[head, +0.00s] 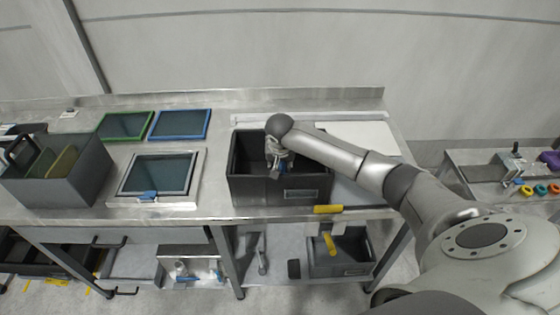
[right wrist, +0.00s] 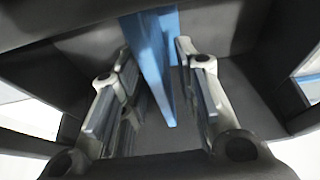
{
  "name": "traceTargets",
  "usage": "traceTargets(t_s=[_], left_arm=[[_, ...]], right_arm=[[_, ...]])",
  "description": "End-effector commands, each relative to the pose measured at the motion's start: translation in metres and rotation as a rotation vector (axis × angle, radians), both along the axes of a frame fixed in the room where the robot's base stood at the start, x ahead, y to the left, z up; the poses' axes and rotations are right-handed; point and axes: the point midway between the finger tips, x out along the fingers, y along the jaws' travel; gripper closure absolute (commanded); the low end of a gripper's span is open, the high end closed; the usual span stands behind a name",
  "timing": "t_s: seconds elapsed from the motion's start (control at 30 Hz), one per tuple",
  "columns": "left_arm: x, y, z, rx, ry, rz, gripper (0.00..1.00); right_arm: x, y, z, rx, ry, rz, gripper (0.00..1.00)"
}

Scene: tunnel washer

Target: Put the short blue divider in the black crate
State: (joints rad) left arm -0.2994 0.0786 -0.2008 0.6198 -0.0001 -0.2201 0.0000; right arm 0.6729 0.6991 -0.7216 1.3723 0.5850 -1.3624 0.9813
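The black crate (head: 250,188) stands on the steel table, in the middle of the head view. My right gripper (head: 278,172) reaches down into it from above. In the right wrist view, the blue divider (right wrist: 155,65) stands on edge inside the dark crate walls, between the two fingers of my right gripper (right wrist: 158,95). The fingers are spread, with a visible gap on each side of the divider. In the head view my gripper and arm hide most of the divider. My left gripper is not in view.
A grey bin (head: 75,185) with upright panels stands at the left. A green-framed screen (head: 125,126), a blue-framed screen (head: 180,125) and a framed panel (head: 158,174) lie between it and the crate. A white board (head: 362,138) lies right of the crate. Another crate (head: 342,262) sits below.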

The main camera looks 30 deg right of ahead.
Motion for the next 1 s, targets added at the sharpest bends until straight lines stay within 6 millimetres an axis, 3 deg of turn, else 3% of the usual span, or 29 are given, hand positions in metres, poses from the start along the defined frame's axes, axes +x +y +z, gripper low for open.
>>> traceTargets(t_s=[0.27,0.7,1.0], left_arm=[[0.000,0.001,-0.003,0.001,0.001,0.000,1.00],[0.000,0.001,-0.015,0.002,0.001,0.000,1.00],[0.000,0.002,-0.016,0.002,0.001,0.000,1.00]], right_arm=[[-0.006,0.004,0.023,0.000,-0.003,0.002,0.70],[-0.032,0.022,0.098,0.002,-0.004,0.001,0.70],[-0.038,0.025,0.114,0.000,-0.001,-0.001,0.70]])
